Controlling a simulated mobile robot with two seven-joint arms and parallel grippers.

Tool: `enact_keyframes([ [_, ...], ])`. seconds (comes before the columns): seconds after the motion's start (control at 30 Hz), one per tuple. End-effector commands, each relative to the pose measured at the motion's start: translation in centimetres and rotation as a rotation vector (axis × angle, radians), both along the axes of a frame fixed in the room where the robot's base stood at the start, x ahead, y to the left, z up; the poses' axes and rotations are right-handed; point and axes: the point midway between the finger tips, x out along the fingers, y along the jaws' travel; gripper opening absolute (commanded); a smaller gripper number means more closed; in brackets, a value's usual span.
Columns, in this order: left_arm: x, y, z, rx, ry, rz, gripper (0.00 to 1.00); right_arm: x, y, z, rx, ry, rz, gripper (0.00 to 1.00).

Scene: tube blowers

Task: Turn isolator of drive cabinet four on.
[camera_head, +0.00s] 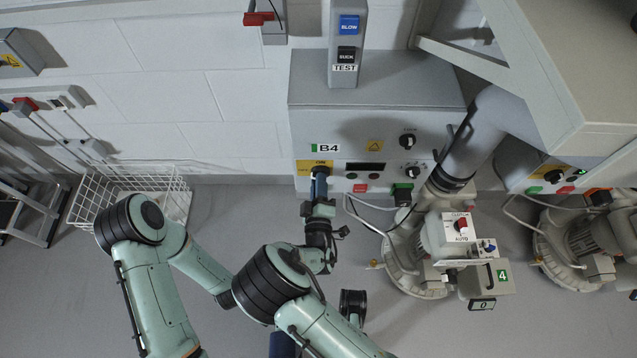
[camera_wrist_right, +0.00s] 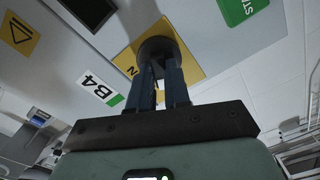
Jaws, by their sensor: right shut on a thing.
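Drive cabinet four (camera_head: 380,103) is the grey cabinet on the wall marked B4. Its isolator, a dark round knob (camera_wrist_right: 158,47) on a yellow plate (camera_head: 304,167), is at the cabinet's lower left. My right gripper (camera_head: 319,179) reaches up to the knob from below and is shut on it. In the right wrist view, the two blue fingers (camera_wrist_right: 165,78) grip the knob. They hide part of its handle, so I cannot tell its turn position. A letter N shows on the plate left of the knob.
A blower labelled 4 (camera_head: 501,275) stands on the floor at lower right. A white wire basket (camera_head: 90,200) stands by the wall at left.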

Motion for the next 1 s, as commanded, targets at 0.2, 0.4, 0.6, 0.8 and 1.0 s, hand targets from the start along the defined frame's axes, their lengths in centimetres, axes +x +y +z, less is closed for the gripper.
enact_keyframes([
  [0.2, -0.5, -0.2, 0.3, -0.006, 0.012, -0.005, 0.43, 0.2, -0.2, 0.2, 0.211, -0.003, -0.005, 0.00],
  [0.4, -0.6, -0.3, 0.4, -0.007, 0.015, -0.007, 0.43, 0.2, -0.3, 0.3, 0.402, -0.005, -0.005, 0.00],
  [0.6, -0.5, -0.2, 0.2, -0.006, 0.012, -0.005, 0.43, 0.2, -0.4, 0.3, 0.591, -0.005, -0.005, 0.00],
  [0.8, -0.1, 0.0, -0.1, -0.001, 0.002, -0.001, 0.43, 0.2, -0.5, 0.3, 0.773, -0.006, -0.005, 0.00],
  [1.0, 0.5, 0.2, -0.4, 0.006, -0.012, 0.005, 0.43, 0.2, -0.6, 0.4, 0.922, -0.006, -0.004, 0.00],
])
